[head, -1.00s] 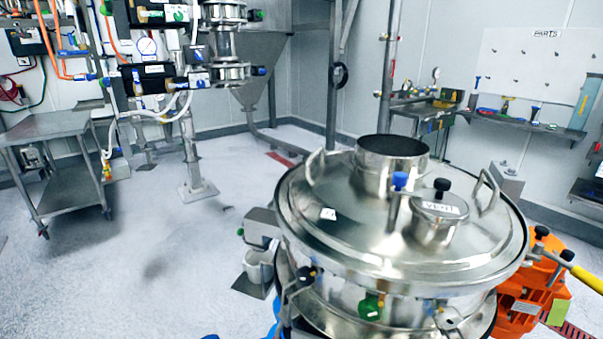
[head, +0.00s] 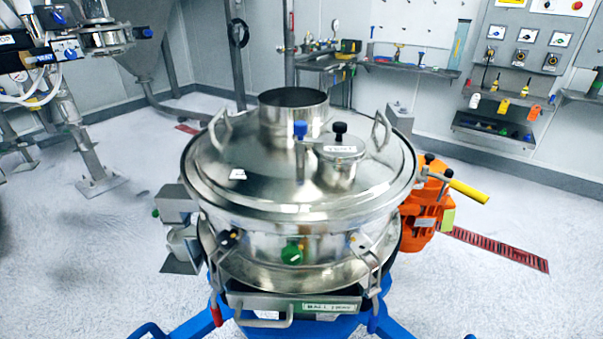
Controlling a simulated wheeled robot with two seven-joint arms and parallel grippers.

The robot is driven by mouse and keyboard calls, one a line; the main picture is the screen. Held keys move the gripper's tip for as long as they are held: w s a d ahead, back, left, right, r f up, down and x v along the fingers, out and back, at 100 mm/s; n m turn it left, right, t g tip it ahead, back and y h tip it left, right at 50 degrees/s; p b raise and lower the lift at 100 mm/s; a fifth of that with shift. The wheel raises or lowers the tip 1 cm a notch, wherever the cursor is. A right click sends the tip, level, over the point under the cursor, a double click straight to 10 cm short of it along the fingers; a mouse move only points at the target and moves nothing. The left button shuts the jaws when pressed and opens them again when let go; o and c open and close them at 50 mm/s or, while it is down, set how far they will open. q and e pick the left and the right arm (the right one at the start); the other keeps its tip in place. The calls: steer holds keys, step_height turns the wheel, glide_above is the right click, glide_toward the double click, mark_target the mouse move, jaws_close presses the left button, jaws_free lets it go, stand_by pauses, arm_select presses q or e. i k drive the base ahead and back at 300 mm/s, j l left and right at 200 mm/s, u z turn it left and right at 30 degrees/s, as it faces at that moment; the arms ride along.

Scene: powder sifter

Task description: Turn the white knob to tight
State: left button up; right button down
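The steel powder sifter (head: 290,203) stands upright in the middle of the head view. Neither gripper is in view.
An orange unit (head: 425,215) with a yellow handle (head: 469,191) sticks out at the sifter's right. A grey bracket with a cup (head: 182,241) is at its left. Blue legs (head: 190,328) spread below. A workbench and wall panel (head: 530,50) stand behind. Open floor lies left and right.

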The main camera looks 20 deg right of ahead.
mark_target(361, 244)
steer(key=z, duration=0.65)
steer(key=k+j+z, duration=0.15)
steer(key=k+j, duration=0.15)
